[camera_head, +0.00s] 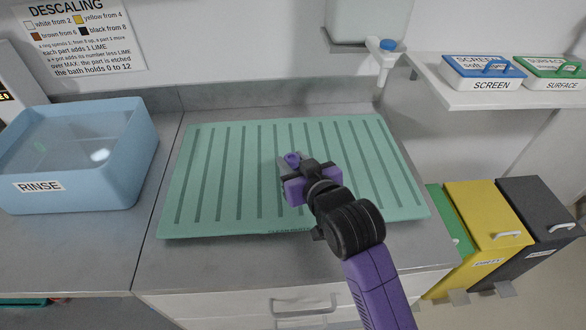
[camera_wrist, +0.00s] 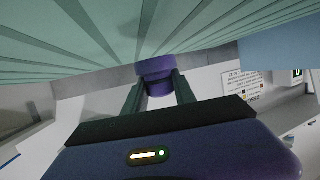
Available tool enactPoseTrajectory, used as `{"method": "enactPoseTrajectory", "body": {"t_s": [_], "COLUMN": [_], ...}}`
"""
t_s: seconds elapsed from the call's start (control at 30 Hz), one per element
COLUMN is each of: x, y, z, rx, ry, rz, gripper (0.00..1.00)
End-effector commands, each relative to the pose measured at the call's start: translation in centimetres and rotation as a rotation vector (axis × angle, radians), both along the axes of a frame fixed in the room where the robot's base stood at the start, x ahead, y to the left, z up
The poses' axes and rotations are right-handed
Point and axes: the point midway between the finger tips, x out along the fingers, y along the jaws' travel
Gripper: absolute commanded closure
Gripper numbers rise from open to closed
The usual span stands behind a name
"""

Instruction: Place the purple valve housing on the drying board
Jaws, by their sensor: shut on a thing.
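The purple valve housing (camera_head: 292,158) is held in my gripper (camera_head: 297,174), over the middle of the green ribbed drying board (camera_head: 215,165) in the head view. In the wrist view the purple valve housing (camera_wrist: 155,70) sits between the two fingers of my gripper (camera_wrist: 158,90), which are shut on it. The drying board (camera_wrist: 60,40) fills the top of the wrist view, close to the housing. I cannot tell whether the housing touches the board. Part of the housing is hidden by my gripper in the head view.
A blue RINSE tub (camera_head: 130,165) stands left of the board. A tap-like white fitting (camera_head: 385,60) hangs behind the board's right end. A shelf (camera_head: 450,95) with SCREEN and SURFACE boxes is at right, above yellow (camera_head: 485,220) and dark (camera_head: 540,225) bins. The board is otherwise clear.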

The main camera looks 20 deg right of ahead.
Motion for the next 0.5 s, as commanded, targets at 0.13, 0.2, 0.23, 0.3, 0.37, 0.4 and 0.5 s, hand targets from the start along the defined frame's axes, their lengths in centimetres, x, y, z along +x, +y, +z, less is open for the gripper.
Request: {"method": "enactPoseTrajectory", "body": {"t_s": [0.13,0.2,0.23,0.3,0.37,0.4,0.5], "x": [0.0,0.0,0.0,0.0,0.0,0.0,0.0], "y": [-0.1,0.0,0.0,0.0,0.0,0.0,0.0], "z": [-2.1,-2.3,-2.4,-2.3,-2.3,-2.3,-2.5], "rx": [0.001,0.001,0.001,0.000,0.000,0.000,0.001], "ry": [0.003,0.000,-0.001,-0.001,-0.001,-0.001,0.000], "rz": [-0.001,-0.001,0.000,0.000,0.000,0.000,0.000], "gripper": [1.00,1.00,1.00,1.00,1.00,1.00,1.00]}}
